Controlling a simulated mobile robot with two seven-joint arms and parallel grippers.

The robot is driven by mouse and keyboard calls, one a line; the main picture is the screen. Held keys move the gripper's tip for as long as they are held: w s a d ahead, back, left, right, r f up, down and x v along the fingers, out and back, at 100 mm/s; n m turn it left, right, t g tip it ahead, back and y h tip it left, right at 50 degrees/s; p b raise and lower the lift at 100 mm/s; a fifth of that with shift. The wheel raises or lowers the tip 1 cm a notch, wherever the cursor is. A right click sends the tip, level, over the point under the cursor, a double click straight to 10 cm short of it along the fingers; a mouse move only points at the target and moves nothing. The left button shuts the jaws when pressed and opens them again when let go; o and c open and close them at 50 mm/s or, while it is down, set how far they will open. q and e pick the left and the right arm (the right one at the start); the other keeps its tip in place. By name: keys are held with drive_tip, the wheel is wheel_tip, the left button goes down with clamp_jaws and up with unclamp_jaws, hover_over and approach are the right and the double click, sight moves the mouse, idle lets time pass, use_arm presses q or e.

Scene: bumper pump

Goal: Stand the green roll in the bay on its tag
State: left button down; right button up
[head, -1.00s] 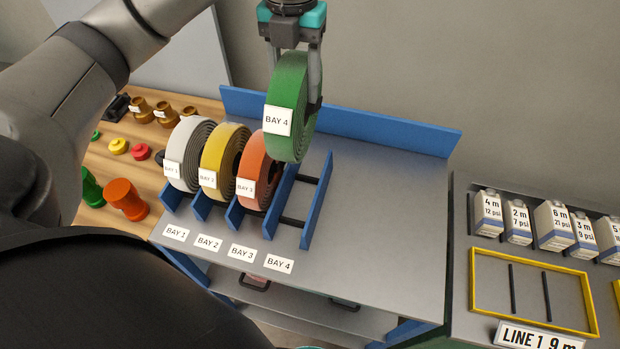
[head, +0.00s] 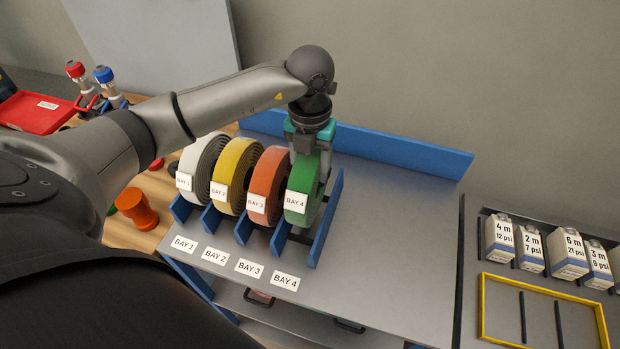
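The green roll (head: 304,192) carries a white tag reading BAY 4. It stands upright between the blue dividers of the rightmost bay, behind the table label BAY 4 (head: 285,281). My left gripper (head: 308,150) reaches down over the top of the green roll, with its fingers around the upper rim. The fingertips are mostly hidden behind the roll, but they appear closed on it. My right gripper is not in view.
White (head: 200,160), yellow (head: 236,172) and orange (head: 268,185) rolls stand in bays 1 to 3, close on the left. A blue back rail (head: 400,154) runs behind. The grey tabletop (head: 400,230) to the right is clear. Pressure boxes (head: 567,252) stand far right.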

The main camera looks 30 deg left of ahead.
use_arm(q)
wheel_tip(320, 180, down, 4)
drive_tip(key=shift+w+f, duration=0.1)
idle(0.4)
drive_tip(key=shift+f, duration=0.2)
drive_tip(key=shift+c, duration=1.2)
unclamp_jaws()
drive_tip(key=shift+r, duration=0.1)
wheel_tip(320, 180, up, 12)
drive_tip(key=shift+r+b, duration=0.1)
drive_tip(key=shift+b, duration=0.5)
